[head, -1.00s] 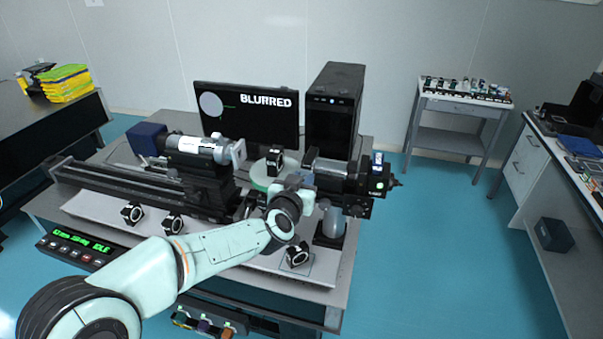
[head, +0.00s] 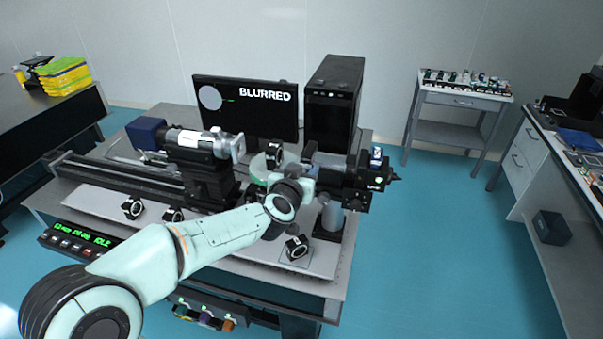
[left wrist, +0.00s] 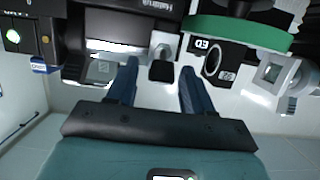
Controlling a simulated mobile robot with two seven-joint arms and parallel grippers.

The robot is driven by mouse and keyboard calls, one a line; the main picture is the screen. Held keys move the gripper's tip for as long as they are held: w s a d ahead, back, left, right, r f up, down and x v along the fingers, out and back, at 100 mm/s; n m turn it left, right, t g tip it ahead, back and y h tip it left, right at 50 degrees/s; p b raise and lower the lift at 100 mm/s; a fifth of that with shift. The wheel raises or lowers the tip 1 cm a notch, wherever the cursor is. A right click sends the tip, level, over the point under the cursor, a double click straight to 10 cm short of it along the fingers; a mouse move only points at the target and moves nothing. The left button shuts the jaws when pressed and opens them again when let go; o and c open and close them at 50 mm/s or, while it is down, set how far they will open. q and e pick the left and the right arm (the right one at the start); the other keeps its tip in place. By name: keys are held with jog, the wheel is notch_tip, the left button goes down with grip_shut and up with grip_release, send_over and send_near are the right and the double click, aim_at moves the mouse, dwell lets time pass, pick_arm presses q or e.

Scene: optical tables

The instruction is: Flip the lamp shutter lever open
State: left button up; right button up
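The black lamp housing (head: 340,172) lies along the right end of the bench assembly, with a small LAMP label at its right end. In the left wrist view the dark housing (left wrist: 125,18) fills the top. A short grey lever with a black knob (left wrist: 162,72) hangs below it; it looks like the shutter lever. My left gripper (left wrist: 159,67) is open, with one dark blue finger on each side of the knob and visible gaps. In the head view my left wrist reaches the lamp's left side and hides the lever. My right gripper is not in view.
A green round stage (left wrist: 240,33) with a lens mount (left wrist: 214,62) is close to the right finger. A monitor reading BLURRED (head: 245,112) and a black computer tower (head: 333,105) stand behind. A lens mount (head: 296,247) stands on the bench below my wrist.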

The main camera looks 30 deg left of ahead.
pick_arm(q)
jog(key=shift+s+f, duration=0.1)
jog(key=shift+f, duration=0.05)
jog(key=v, duration=1.3)
jog(key=shift+s, duration=0.1)
